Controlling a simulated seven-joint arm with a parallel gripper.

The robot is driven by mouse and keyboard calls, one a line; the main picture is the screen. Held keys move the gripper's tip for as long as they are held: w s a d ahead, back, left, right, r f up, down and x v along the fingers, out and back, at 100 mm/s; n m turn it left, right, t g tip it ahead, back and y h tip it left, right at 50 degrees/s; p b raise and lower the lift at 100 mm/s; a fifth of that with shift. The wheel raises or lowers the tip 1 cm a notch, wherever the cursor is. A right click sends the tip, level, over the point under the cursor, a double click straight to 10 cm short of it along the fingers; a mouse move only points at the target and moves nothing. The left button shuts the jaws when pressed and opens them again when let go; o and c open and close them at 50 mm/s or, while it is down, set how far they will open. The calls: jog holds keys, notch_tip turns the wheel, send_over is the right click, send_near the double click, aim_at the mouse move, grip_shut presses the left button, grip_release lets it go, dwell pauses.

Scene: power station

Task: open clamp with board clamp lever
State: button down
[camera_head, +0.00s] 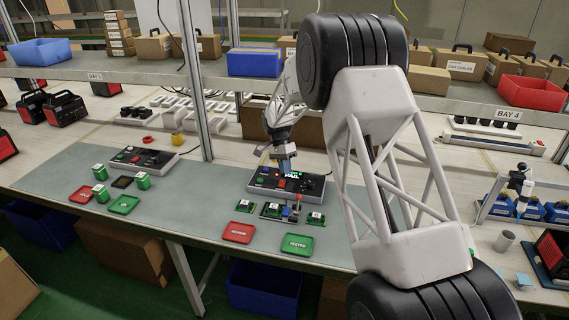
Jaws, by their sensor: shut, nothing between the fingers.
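A small clamp fixture with a green board (271,210) in it sits on the grey mat, in front of a dark tester box (262,184). A short lever with a red knob (298,197) stands upright at the fixture's right side. Whether the clamp is open or closed is too small to tell. The tester's screen (293,175) shows green lettering. My gripper (285,167) is shut and empty above the back of the tester box, behind and apart from the lever. Its fingertips are small and partly unclear.
Loose green boards lie left (245,206) and right (315,218) of the fixture. A red tray (238,232) and a green tray (296,244) lie at the front edge. A metal post (193,80) rises at left. Bare mat (190,205) lies left of the boards.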

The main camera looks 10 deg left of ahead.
jog(key=x, duration=0.5)
jog(key=shift+s+f, duration=0.1)
jog(key=shift+f, duration=0.15)
jog(key=shift+s+d+f, duration=0.15)
jog(key=shift+s+d, duration=0.5)
jog(key=shift+d, duration=0.05)
jog(key=shift+s+d, duration=0.8)
jog(key=shift+s, duration=0.1)
